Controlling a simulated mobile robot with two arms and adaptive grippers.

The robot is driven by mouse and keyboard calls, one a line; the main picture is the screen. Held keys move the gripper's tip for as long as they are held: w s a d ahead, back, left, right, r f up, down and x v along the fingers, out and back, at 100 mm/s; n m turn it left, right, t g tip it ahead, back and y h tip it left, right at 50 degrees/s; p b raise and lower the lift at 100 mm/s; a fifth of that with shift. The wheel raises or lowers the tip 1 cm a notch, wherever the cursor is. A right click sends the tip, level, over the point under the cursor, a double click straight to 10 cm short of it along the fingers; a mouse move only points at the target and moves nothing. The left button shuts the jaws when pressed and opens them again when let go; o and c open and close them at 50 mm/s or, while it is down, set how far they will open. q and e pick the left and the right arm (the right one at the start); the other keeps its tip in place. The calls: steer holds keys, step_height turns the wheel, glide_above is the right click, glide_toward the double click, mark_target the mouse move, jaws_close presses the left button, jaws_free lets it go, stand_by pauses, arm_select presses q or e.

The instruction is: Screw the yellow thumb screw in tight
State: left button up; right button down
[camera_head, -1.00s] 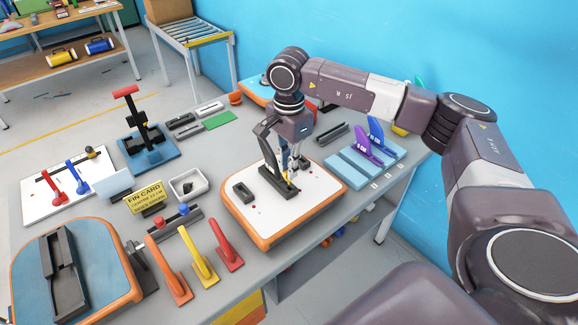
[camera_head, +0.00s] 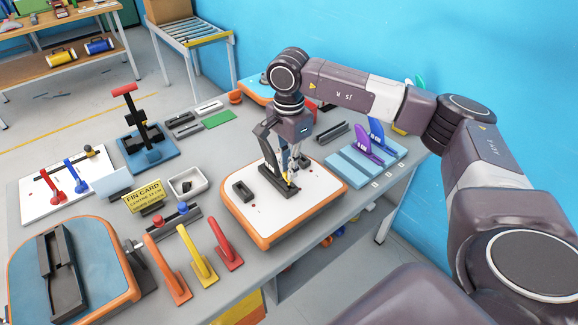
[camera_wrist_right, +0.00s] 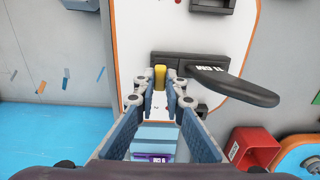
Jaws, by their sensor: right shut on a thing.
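The yellow thumb screw (camera_wrist_right: 160,76) shows between the fingertips of my right gripper (camera_wrist_right: 161,87) in the right wrist view. The gripper is shut on it, at the end of a black fin box (camera_wrist_right: 190,62). A black fin (camera_wrist_right: 235,86) marked "11 CM" stands in the box, just beside the fingers. In the head view, my right gripper (camera_head: 291,178) points down at the box on a white board with an orange rim (camera_head: 262,240). The screw's lower part and thread are hidden. My left gripper is not in view.
Blue and purple fins (camera_head: 366,150) stand on a light blue rack right of the board. Orange, yellow and red fins (camera_head: 200,258) stand at the front edge. A yellow card (camera_head: 144,196) and a white tray (camera_head: 187,186) lie left of the board.

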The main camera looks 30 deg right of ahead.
steer(key=shift+f+b, duration=0.95)
steer(key=shift+f, duration=0.3)
steer(key=c, duration=1.9)
jaws_free()
steer(key=shift+r, duration=0.1)
steer(key=shift+c, duration=0.2)
step_height(320, 180, up, 12)
